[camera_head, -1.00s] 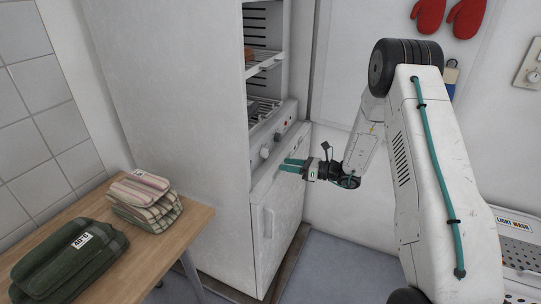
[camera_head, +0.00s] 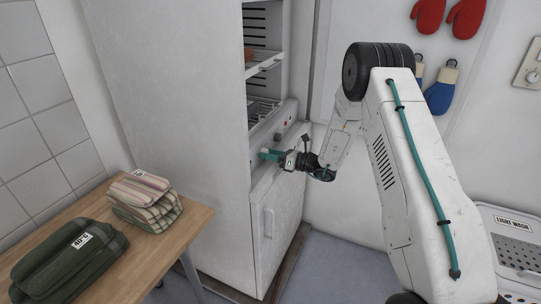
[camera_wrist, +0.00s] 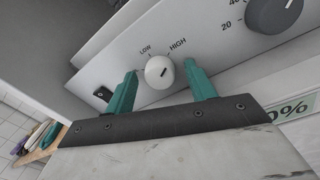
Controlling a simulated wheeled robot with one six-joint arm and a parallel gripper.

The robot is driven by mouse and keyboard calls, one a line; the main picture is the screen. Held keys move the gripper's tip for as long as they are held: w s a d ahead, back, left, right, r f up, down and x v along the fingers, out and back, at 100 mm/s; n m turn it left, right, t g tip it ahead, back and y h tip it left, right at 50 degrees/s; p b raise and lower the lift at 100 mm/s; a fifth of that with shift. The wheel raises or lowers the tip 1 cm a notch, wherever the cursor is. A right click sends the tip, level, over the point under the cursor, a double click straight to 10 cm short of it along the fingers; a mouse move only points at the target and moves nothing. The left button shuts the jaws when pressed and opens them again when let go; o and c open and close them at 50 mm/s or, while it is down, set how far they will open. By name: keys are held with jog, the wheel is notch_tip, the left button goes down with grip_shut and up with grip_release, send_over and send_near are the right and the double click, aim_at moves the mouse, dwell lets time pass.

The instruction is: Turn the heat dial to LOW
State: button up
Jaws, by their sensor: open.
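The heat dial (camera_wrist: 159,71) is a small white round knob on a pale panel in the wrist view, with LOW printed at its upper left and HIGH at its upper right. A short dark mark on its face seems to lean toward HIGH. My gripper (camera_wrist: 160,70) is open, with one teal finger on each side of the dial. Small gaps seem to show between fingers and knob; contact cannot be told. In the head view my gripper (camera_head: 268,155) is at the cabinet's control panel and hides the dial.
A larger grey dial (camera_wrist: 275,12) marked 20 and 40 sits to the right on the same panel. A small black switch (camera_wrist: 103,94) is at the left. The tall white cabinet (camera_head: 170,110) has open shelves. A wooden table (camera_head: 195,222) with folded cloths stands at the left.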

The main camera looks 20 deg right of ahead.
jog(key=c, duration=1)
jog(key=shift+n, duration=0.4)
jog(key=n, duration=0.5)
jog(key=shift+n, duration=0.3)
jog(key=n, duration=0.4)
jog(key=shift+s+n+h, duration=0.1)
jog(key=shift+n+h, duration=0.2)
jog(key=shift+n, duration=0.3)
jog(key=o, duration=1)
